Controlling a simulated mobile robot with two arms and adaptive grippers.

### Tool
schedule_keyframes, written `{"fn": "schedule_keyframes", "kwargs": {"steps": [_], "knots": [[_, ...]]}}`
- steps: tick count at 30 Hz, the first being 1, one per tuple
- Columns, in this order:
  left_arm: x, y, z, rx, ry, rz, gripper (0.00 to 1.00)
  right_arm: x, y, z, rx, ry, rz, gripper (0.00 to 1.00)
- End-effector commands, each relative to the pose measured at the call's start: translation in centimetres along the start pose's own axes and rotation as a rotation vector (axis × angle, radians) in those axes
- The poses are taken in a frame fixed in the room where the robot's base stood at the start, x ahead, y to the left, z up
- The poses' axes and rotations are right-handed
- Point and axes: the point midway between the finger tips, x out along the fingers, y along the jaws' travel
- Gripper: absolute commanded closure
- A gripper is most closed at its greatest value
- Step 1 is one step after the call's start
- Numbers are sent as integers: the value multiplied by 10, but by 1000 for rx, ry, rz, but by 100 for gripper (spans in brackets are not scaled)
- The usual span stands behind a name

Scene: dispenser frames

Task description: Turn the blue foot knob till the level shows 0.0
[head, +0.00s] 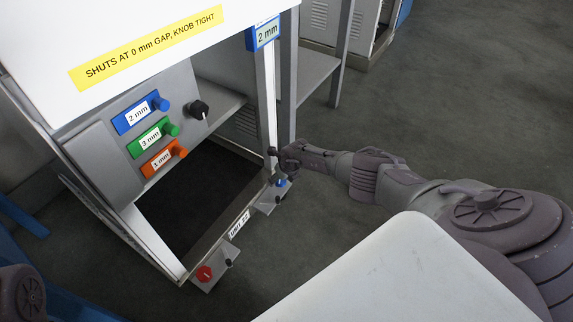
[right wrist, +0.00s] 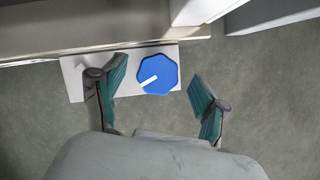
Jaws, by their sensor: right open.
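The blue foot knob (right wrist: 158,75) is a scalloped disc with a white pointer bar, on a pale plate (right wrist: 72,80) at the frame's foot in the right wrist view. In the head view the blue foot knob (head: 280,182) is small, at the frame's near right corner. My right gripper (right wrist: 156,82) is open, with one finger on each side of the knob. A gap shows on the right; contact on the left cannot be told. In the head view my right gripper (head: 277,162) is at that corner. No level reading is visible. My left gripper is out of view.
A red foot knob (head: 204,273) sits at the frame's other near corner. Blue, green and orange labelled knobs (head: 172,130) and a black knob (head: 198,110) are on the panel. A post (head: 287,75) rises beside the gripper. A white surface (head: 400,275) lies below my right arm.

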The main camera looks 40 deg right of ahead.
Motion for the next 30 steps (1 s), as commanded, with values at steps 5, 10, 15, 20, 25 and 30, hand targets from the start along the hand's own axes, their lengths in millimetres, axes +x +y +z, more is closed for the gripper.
{"fn": "schedule_keyframes", "kwargs": {"steps": [5,10,15,20,25,30], "knots": [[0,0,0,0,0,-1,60,-17,-1,-2,-5,1,-1,27],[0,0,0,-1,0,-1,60,-38,0,-2,-2,1,1,27],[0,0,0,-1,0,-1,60,-64,0,-3,-2,1,0,27],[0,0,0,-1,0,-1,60,-88,0,-3,-1,3,-1,27],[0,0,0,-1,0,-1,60,-105,0,-3,0,2,-1,27],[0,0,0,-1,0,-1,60,-110,0,-3,0,3,-2,27]]}}
